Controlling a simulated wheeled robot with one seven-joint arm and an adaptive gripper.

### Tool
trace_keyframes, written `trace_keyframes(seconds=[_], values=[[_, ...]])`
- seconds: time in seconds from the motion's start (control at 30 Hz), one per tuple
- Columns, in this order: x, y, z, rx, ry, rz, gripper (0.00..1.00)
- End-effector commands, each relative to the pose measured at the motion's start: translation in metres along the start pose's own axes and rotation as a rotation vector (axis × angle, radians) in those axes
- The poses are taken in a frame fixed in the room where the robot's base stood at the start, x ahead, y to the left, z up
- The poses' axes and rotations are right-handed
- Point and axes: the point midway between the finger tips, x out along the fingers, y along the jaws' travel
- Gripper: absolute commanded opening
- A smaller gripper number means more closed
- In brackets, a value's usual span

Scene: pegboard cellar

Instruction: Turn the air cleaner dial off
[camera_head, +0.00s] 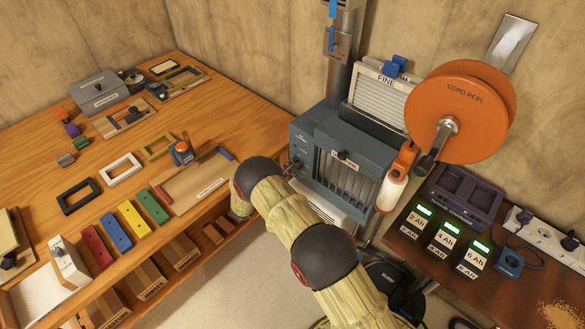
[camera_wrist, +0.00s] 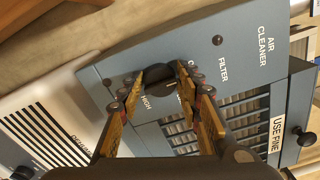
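The air cleaner (camera_head: 308,140) is a blue-grey box with a slatted front, standing between the wooden bench and the dark table. In the wrist view its panel (camera_wrist: 112,70) fills the middle, with the words AIR CLEANER, FILTER and HIGH. The round black dial (camera_wrist: 160,78) sits on this panel, with HIGH printed beside it. Other lettering by the dial is partly covered by a finger, and its exact setting is hard to read. My gripper (camera_wrist: 162,76) has one fingertip on each side of the dial, with no clear gap. In the head view my gripper (camera_head: 291,168) is at the panel's left side.
A USE FINE tag (camera_wrist: 277,136) hangs on the cleaner's front. A white slotted unit (camera_wrist: 45,115) lies below. The wooden bench (camera_head: 225,105) is on the left.

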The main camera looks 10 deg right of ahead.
Motion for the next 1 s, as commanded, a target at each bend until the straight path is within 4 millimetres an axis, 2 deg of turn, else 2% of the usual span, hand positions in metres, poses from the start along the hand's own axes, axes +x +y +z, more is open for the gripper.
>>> trace_keyframes(seconds=[0.27,0.63,0.77,1.0], values=[[0.0,0.0,-0.001,0.0,0.001,-0.001,0.51],[-0.005,0.0,0.0,0.0,0.0,0.0,0.51],[-0.023,0.001,0.0,0.0,-0.001,0.001,0.51],[-0.072,0.001,0.001,0.0,-0.002,0.001,0.51]])
